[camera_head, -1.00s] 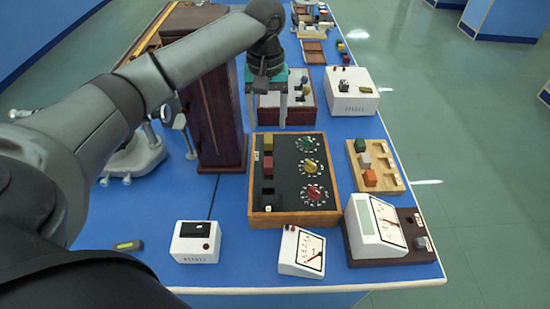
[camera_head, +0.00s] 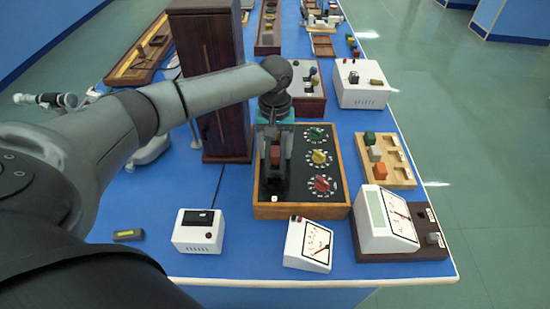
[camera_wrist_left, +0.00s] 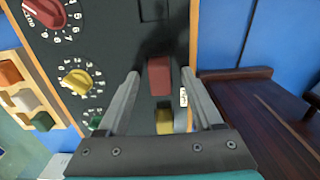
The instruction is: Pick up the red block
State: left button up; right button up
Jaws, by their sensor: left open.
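The red block (camera_head: 275,156) stands in a slot row on the left side of a black panel (camera_head: 291,188) with a wooden frame. It also shows in the left wrist view (camera_wrist_left: 159,76). My left gripper (camera_head: 275,166) is open above the panel, with one finger to each side of the red block. In the wrist view the fingertips (camera_wrist_left: 160,74) lie on either side of it with gaps showing; whether they reach down to its height is unclear. A yellow block (camera_wrist_left: 165,121) is beside it in the same row. My right gripper is not in view.
The panel has red (camera_head: 322,184), yellow (camera_head: 319,157) and green (camera_head: 315,133) dials to the right of the blocks. A tall dark wooden cabinet (camera_head: 210,80) stands close behind left. A wooden tray (camera_head: 402,173) holds several blocks at right. White meters stand in front.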

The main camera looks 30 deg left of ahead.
pick_arm(q)
jog(key=shift+c, duration=0.4)
grip_shut()
